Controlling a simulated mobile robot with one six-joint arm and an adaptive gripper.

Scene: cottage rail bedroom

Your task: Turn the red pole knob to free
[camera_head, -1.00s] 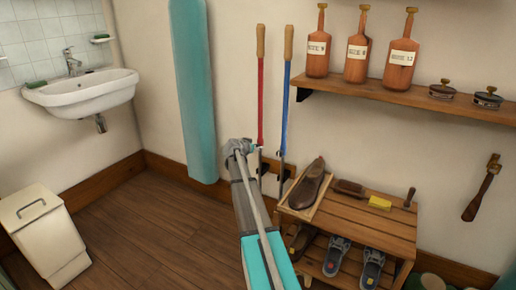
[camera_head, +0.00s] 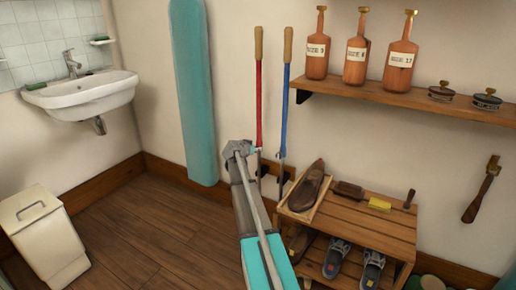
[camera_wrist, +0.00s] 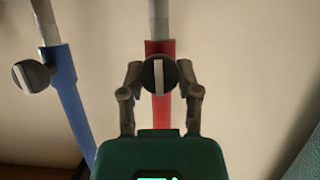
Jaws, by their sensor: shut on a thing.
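The red pole (camera_head: 259,105) with a wooden handle stands upright against the wall, left of the blue pole (camera_head: 286,105) in the head view. In the wrist view the red pole (camera_wrist: 161,105) carries a round black knob (camera_wrist: 153,76) with a pale bar running upright across its face. My gripper (camera_wrist: 160,72) is shut on this knob, one finger on each side. In the head view my gripper (camera_head: 254,151) is at the lower part of the red pole, and the knob is too small to make out there.
The blue pole's knob (camera_wrist: 33,75) is close by on the left in the wrist view. A wooden shoe rack (camera_head: 365,230) stands right of my arm, below a bottle shelf (camera_head: 430,102). A teal board (camera_head: 192,90) leans left of the poles.

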